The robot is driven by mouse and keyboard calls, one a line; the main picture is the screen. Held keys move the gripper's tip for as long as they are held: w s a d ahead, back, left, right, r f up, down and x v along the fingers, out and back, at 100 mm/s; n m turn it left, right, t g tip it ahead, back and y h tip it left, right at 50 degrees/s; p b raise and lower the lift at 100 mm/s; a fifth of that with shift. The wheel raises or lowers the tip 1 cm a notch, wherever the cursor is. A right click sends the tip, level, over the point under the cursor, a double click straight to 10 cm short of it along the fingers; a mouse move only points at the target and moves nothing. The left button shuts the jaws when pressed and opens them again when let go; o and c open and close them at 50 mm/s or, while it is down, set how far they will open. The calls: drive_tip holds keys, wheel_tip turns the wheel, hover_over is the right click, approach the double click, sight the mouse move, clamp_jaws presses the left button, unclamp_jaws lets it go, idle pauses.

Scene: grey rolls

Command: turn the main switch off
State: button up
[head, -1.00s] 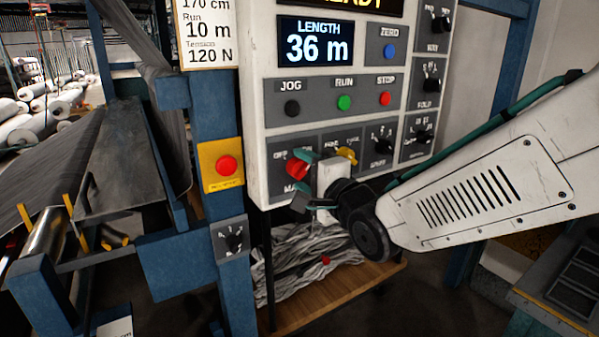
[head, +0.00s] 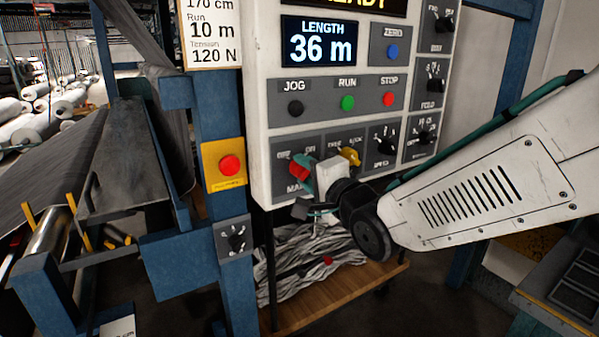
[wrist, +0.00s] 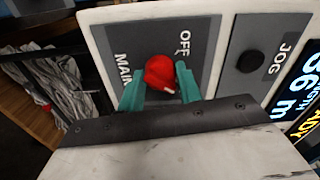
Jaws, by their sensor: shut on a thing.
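The main switch is a red knob (wrist: 160,72) on a grey plate marked MAIN and OFF in the wrist view. A small white mark shows on the knob's lower right edge, on the side away from the OFF label. My gripper (wrist: 159,82) has its two teal fingers on either side of the knob, shut on it. In the head view the red knob (head: 299,172) sits at the panel's lower left, partly hidden by my gripper (head: 305,186). The OFF and ON labels show above it there.
The control panel (head: 262,100) carries a yellow knob (head: 351,156) close right of my gripper, black dials, and JOG, RUN and STOP buttons. A red button on a yellow plate (head: 229,165) is on the blue post to the left. Crumpled grey cloth (head: 300,262) lies below.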

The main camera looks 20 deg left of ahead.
drive_tip(key=n, duration=0.3)
drive_tip(key=shift+w+d, duration=0.1)
drive_tip(key=shift+d, duration=0.05)
drive_tip(key=n, duration=0.4)
drive_tip(key=shift+n, duration=0.4)
drive_tip(key=n, duration=0.4)
drive_tip(key=shift+n, duration=2.2)
drive_tip(key=o, duration=1)
drive_tip(key=shift+v, duration=3.9)
